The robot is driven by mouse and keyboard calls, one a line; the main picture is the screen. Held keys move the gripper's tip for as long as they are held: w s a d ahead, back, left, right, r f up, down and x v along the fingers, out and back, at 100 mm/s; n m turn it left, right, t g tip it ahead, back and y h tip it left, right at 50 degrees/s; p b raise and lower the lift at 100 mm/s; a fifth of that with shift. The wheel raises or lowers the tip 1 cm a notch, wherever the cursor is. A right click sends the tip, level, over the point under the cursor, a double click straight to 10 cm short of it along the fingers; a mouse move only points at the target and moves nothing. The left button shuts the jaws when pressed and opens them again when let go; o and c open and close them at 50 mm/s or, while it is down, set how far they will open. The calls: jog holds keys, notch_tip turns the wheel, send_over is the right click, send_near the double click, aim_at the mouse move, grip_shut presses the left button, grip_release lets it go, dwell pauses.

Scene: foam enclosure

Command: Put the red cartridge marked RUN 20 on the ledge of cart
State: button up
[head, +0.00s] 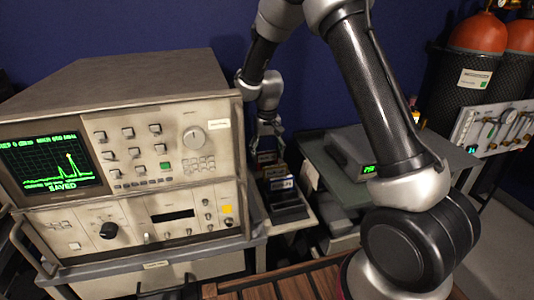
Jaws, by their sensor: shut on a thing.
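My gripper (266,136) is small in the head view, pointing down just right of the instrument. It is shut on a cartridge (267,157), of which only a small pale and reddish part shows below the fingers. I cannot read its mark, so I cannot tell whether it is RUN 20. Just below it is a dark holder (289,214) with upright cartridges (281,184) bearing pale and blue labels. The holder stands on a narrow beige ledge (303,222) at the right side of the cart (155,266). I cannot tell whether the held cartridge touches the holder.
A large beige instrument (120,85) with a green screen reading SAVED fills the left. At right, a grey box (350,150) with a green display sits on a grey-green table (325,168). Orange-topped cylinders (476,33) and a valve panel (492,128) stand far right.

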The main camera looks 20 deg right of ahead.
aim_at(267, 152)
jog(key=o, duration=1.2)
notch_tip(267, 152, up, 11)
jog(key=s+d+r+t, duration=0.1)
jog(key=s+d+r, duration=0.55)
jog(key=r, duration=0.25)
jog(key=s+d+r+t, duration=0.1)
jog(key=s+d, duration=0.2)
jog(key=s, duration=0.6)
jog(key=s+d+r+t, duration=0.1)
jog(key=s+d+r, duration=0.1)
jog(key=s, duration=0.6)
jog(key=s+d+r+t, duration=0.1)
jog(key=s+d, duration=0.2)
jog(key=s, duration=0.6)
jog(key=shift+s+d+r, duration=0.3)
jog(key=shift+r, duration=0.1)
